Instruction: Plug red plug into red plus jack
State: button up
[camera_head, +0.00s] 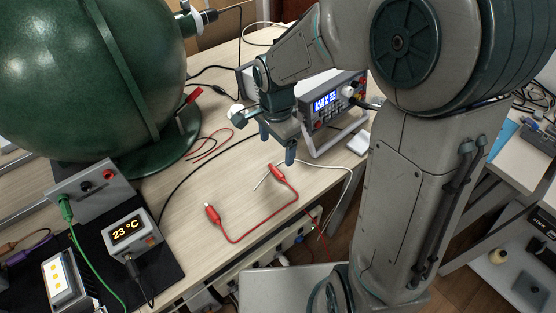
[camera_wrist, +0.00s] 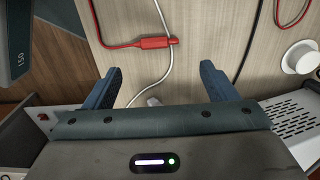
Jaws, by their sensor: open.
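A red lead lies in a loop on the wooden table, with one red plug (camera_head: 278,173) at its right end and another red plug (camera_head: 212,214) at its left end. The right one appears to be the red plug (camera_wrist: 157,42) ahead of my fingers in the wrist view. My gripper (camera_head: 278,148) is open and empty above the table, just behind the right plug; its spread fingers also show in the wrist view (camera_wrist: 161,70). A grey box (camera_head: 90,190) at left has a red jack (camera_head: 108,174) and a green plug in it. Plus markings are too small to read.
A power supply (camera_head: 325,101) with a lit display stands behind my gripper. A large green sphere (camera_head: 90,75) fills the back left. A temperature display box (camera_head: 130,232) and an LED box (camera_head: 62,280) stand at front left. A white cable (camera_wrist: 166,75) runs between my fingers.

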aim_at(277, 169)
notch_tip(277, 169, down, 9)
jog(key=shift+r+b, duration=0.1)
jog(key=shift+b, duration=0.25)
jog(key=c, duration=1)
jog(key=shift+r+p, duration=1.05)
jog(key=shift+r, duration=0.75)
jog(key=shift+c, duration=0.3)
